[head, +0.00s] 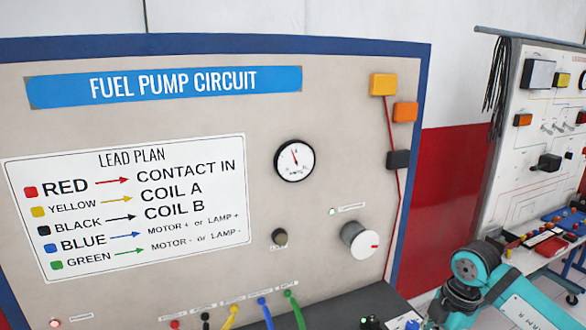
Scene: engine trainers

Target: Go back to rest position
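The fuel pump circuit board (340,100) fills the left and middle of the head view. Coloured leads, among them a yellow lead (229,317), a blue lead (265,312) and a green lead (294,308), run along its lower edge and are cut off by the frame. Part of my teal arm shows at the bottom right, in front of the board's right side. Neither of my grippers can be made out in this view, so what they hold is hidden.
A dark ledge (345,305) juts out below the board. A second trainer panel (535,125) stands at the right, with hanging black cables (497,75) beside it and a cluttered bench (545,245) below. A red and white wall (445,190) lies behind.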

